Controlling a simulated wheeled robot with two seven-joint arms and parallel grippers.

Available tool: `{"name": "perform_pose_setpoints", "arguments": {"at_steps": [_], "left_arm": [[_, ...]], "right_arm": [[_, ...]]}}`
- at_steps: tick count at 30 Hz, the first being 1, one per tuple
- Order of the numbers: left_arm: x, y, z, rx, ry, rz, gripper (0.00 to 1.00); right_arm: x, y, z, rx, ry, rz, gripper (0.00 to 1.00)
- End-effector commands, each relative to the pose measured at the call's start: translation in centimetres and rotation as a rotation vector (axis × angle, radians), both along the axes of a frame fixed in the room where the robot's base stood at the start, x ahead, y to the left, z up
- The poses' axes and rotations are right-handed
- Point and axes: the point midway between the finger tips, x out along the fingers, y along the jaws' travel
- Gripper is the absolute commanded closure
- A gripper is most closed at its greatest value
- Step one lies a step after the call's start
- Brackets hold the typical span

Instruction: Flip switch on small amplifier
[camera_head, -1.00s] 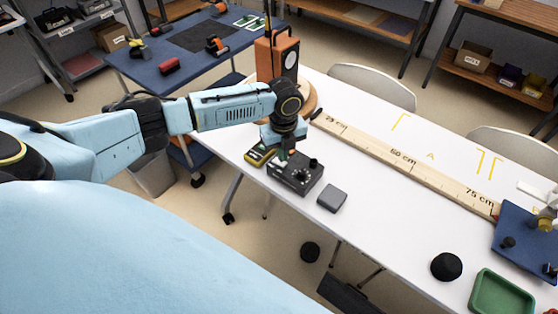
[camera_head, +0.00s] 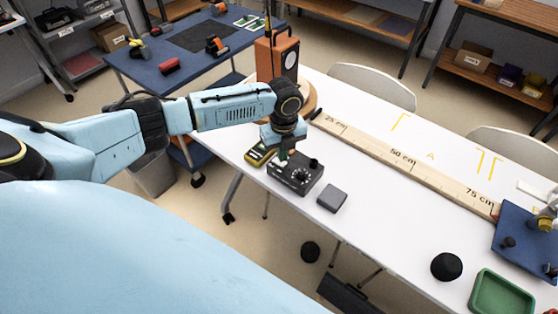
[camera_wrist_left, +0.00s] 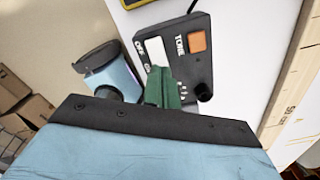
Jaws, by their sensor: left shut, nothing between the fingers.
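The small amplifier (camera_head: 301,178) is a dark box with knobs near the left front edge of the white table. In the left wrist view its face (camera_wrist_left: 204,67) carries a white switch (camera_wrist_left: 156,50), an orange square (camera_wrist_left: 197,41) and the labels OFF and TONE. My left gripper (camera_head: 283,155) points down at the amplifier's left part. Its green fingers (camera_wrist_left: 162,86) are shut and empty, just beside the near end of the white switch. They cover part of the face, and I cannot tell whether they touch it. My right gripper is not in view.
A yellow-edged meter (camera_head: 256,156) lies close left of the amplifier, and a grey box (camera_head: 332,198) lies to its right. A green tray (camera_head: 502,296) and blue board (camera_head: 522,240) are at right.

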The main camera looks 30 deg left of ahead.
Motion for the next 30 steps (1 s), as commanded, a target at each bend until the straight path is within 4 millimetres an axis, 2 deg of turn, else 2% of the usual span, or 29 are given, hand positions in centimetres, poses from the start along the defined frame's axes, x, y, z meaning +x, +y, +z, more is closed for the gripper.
{"name": "perform_pose_setpoints", "arguments": {"at_steps": [30], "left_arm": [[0.0, 0.0, -1.3, 0.0, 0.0, 0.0, 1.0]], "right_arm": [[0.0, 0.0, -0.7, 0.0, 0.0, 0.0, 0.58]]}}
